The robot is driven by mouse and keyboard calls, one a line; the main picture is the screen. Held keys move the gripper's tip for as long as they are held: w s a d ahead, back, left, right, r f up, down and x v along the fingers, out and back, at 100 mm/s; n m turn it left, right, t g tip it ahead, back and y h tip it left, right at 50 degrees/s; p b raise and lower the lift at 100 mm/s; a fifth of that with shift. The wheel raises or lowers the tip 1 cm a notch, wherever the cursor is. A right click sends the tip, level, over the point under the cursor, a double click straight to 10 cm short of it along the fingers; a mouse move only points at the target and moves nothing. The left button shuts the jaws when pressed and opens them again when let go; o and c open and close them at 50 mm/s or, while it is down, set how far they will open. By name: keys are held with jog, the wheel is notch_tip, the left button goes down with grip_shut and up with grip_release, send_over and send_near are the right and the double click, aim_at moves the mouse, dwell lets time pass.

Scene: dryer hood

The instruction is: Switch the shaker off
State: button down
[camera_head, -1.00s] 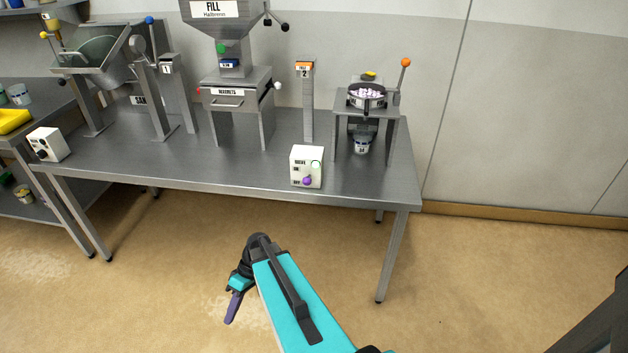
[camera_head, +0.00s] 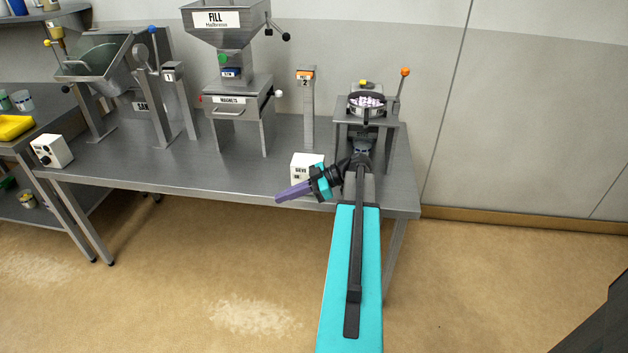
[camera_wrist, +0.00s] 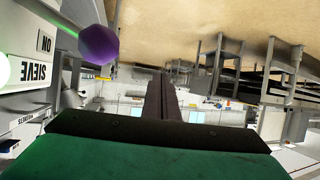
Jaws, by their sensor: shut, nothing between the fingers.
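The white control box (camera_head: 303,163) stands at the table's front edge, partly hidden behind my gripper (camera_head: 281,198). In the wrist view, which looks upside down, its face shows the SIEVE label (camera_wrist: 35,82), an ON label (camera_wrist: 44,42) and a purple knob (camera_wrist: 98,45). A green glow lights the face and a bright round lamp (camera_wrist: 2,69) shows at the left edge. My shut, empty gripper fingers (camera_wrist: 164,97) are beside the knob, with a visible gap. The sieve shaker (camera_head: 366,103), holding pale pieces, sits on its stand behind my arm.
An orange-knobbed lever (camera_head: 404,73) rises beside the sieve. The post marked 2 (camera_head: 307,105) stands behind the box. The fill hopper (camera_head: 222,20) and magnets unit (camera_head: 236,112) stand left. The table (camera_head: 225,178) is clear left of the box.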

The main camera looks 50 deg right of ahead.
jog(key=s+d+r+m+t+h, duration=0.1)
jog(key=s+d+r, duration=0.3)
jog(key=d, duration=0.3)
jog(key=s+d+r+m+t+h+p, duration=0.1)
jog(key=s+d+r+h, duration=0.1)
jog(key=s+d+r, duration=0.3)
jog(key=shift+s+d+t, duration=0.3)
jog(key=shift+s+d, duration=0.55)
jog(key=shift+s, duration=0.05)
jog(key=shift+w, duration=0.1)
jog(key=w+a+f+p, duration=0.3)
jog(key=w+f+p, duration=0.1)
jog(key=w+f, duration=0.3)
jog(key=shift+w+a+f, duration=0.3)
jog(key=shift+f, duration=0.1)
